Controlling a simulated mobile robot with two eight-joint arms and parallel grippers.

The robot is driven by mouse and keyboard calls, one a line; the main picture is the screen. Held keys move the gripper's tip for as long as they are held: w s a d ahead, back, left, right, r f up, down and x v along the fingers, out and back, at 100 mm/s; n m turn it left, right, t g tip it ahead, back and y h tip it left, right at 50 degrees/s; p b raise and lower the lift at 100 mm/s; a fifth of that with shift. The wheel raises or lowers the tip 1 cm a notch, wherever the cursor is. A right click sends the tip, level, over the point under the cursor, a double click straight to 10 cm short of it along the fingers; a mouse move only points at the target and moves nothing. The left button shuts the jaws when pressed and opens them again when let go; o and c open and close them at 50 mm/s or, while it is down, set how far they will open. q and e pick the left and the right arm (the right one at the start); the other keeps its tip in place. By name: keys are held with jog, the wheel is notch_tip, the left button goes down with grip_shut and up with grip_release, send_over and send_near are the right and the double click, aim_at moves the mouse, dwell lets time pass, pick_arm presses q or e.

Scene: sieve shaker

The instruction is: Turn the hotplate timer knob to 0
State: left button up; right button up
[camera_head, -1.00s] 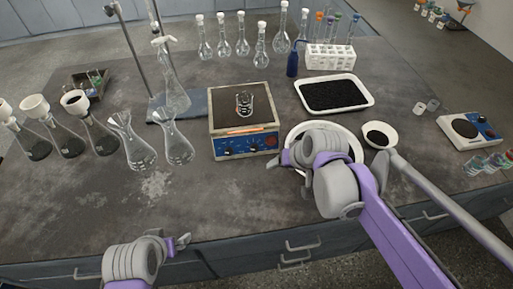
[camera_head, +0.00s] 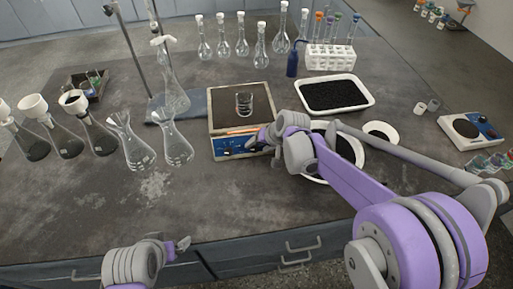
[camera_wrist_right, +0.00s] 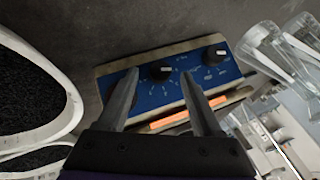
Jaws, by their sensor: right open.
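The hotplate (camera_head: 217,120) stands mid-bench with a glass beaker (camera_head: 244,105) on its dark top. The labels are too small to read, so I cannot tell which is the timer. My right gripper (camera_head: 257,143) is open and empty at the panel's right end; in its wrist view the middle knob shows between the fingers (camera_wrist_right: 158,76). Contact is not visible. My left gripper (camera_head: 178,246) hangs near the bench's front edge, away from the hotplate.
Glass flasks (camera_head: 172,147) stand left of the hotplate. A round white dish (camera_head: 352,172) with black grains lies under my right arm. A white tray (camera_head: 361,96) of grains lies behind it, and another small white dish (camera_head: 389,129) to the right. The bench front (camera_head: 215,195) is clear.

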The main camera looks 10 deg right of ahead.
jog(key=shift+x, duration=1)
jog(key=shift+c, duration=0.2)
grip_shut()
